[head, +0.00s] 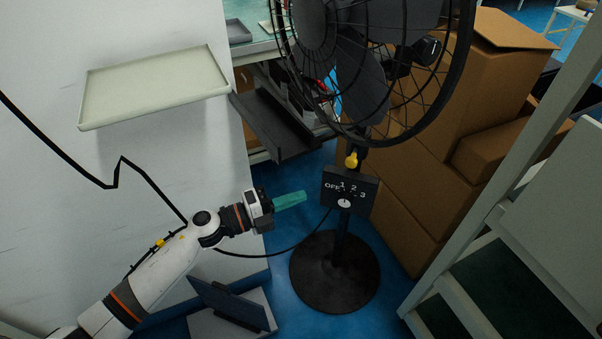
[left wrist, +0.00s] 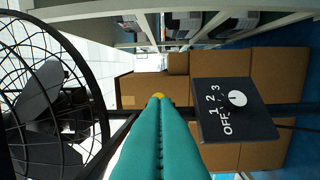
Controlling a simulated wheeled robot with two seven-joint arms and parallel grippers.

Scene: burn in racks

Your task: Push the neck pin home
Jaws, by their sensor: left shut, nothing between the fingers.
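A black pedestal fan (head: 335,255) stands on the blue floor. Its yellow neck pin (head: 352,160) sits on the post between the fan cage (head: 345,128) and the control box (head: 336,191). The pin also shows in the left wrist view (left wrist: 157,95), just past the fingertips, which partly cover it. My left gripper (head: 304,196) has teal fingers, shut together and empty. It is left of the control box, below the pin in the head view, and seems apart from the fan. How far in the pin sits cannot be told. My right gripper is not in view.
Cardboard boxes (head: 460,160) are stacked behind and right of the fan. A pale tray (head: 155,85) juts from the white wall at left. A dark shelf (head: 272,125) stands behind the gripper. A grey frame (head: 500,190) slants along the right. A black cable hangs near my arm.

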